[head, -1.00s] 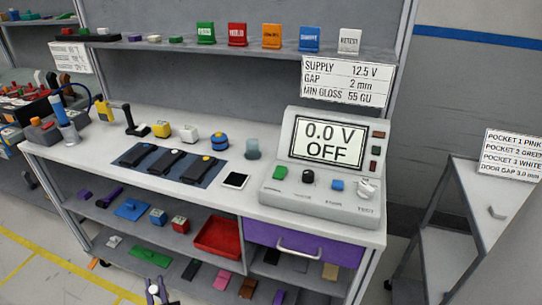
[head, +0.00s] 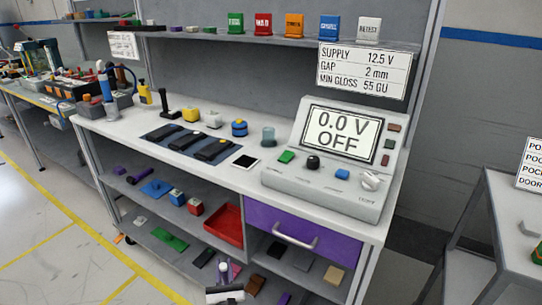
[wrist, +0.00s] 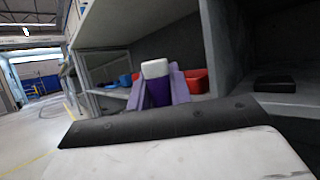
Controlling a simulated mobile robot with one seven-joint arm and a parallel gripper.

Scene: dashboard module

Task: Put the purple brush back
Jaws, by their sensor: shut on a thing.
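My gripper (head: 223,271) is at the bottom of the head view, in front of the workbench's lower shelves. In the wrist view its two lilac fingers (wrist: 161,84) are closed on a purple piece with a white end, which looks like the purple brush (wrist: 158,93). The brush points away from my wrist, and its far part is hidden. In the head view only a little of it shows between the fingers. Another dark purple, rod-like object (head: 134,179) lies on the middle shelf at the left; I cannot tell what it is.
The middle shelf holds a red tray (head: 225,224), a blue piece (head: 156,188) and small cubes. A purple drawer (head: 335,248) is to the right. The lowest shelf holds several flat coloured blocks. The bench top carries a console (head: 325,190). Floor at left is clear.

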